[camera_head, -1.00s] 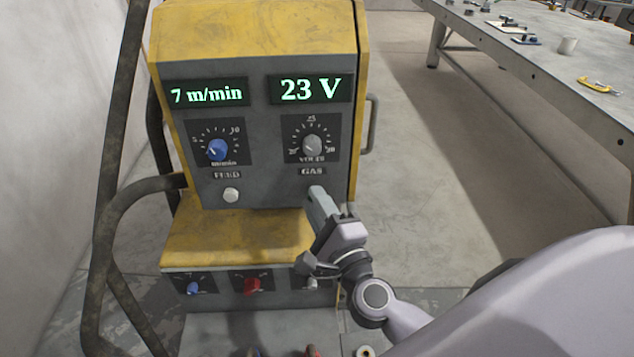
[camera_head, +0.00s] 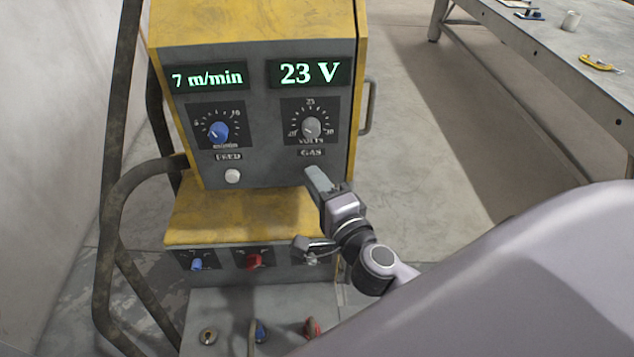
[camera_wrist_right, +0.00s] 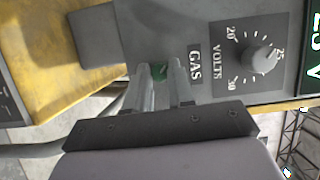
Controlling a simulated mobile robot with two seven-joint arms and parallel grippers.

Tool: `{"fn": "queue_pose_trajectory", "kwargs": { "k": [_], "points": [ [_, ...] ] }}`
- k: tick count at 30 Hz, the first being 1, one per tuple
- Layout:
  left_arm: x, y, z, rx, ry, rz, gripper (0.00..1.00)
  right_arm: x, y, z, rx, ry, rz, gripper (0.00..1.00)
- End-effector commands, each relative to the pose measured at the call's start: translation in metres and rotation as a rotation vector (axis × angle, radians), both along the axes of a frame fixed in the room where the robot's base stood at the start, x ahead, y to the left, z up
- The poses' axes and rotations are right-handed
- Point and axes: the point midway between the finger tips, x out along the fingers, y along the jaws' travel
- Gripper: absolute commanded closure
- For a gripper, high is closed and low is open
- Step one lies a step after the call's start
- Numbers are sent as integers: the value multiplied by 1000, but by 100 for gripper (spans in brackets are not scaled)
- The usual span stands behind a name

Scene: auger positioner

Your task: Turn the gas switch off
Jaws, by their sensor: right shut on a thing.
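The welding machine (camera_head: 265,30) has a grey front panel with a GAS label (camera_head: 311,153) under the grey volts knob (camera_head: 311,128). My right gripper (camera_head: 316,178) is at the panel just below the GAS label and hides the gas switch in the head view. In the right wrist view, the fingers of my right gripper (camera_wrist_right: 161,80) are at the panel beside the GAS label (camera_wrist_right: 195,68), shut on the gas switch (camera_wrist_right: 160,73), which shows as a small green patch between them. My left gripper is not in view.
A blue feed knob (camera_head: 218,131) and white feed button (camera_head: 232,176) are on the left. The displays read 7 m/min and 23 V. A yellow ledge (camera_head: 230,215) and lower knobs lie below. A workbench (camera_head: 545,50) stands at the right, with floor between.

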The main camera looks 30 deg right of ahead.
Motion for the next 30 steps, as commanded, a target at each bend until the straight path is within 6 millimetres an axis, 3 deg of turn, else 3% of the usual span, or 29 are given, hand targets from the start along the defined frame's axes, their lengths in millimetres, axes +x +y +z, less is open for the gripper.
{"fn": "queue_pose_trajectory", "kwargs": {
  "k": [8, 9, 11, 22, 30],
  "points": [
    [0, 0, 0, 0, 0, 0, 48, 1, 0, 1, -2, -3, -1, 100],
    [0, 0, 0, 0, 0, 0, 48, 1, 0, 1, -2, -3, -1, 68],
    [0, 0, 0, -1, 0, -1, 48, 0, 0, 1, -2, -3, -1, 53],
    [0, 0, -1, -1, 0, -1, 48, -4, 0, 0, 0, -1, 0, 53],
    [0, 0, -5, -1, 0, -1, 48, -39, 2, -1, -1, 1, 1, 53]
  ]
}}
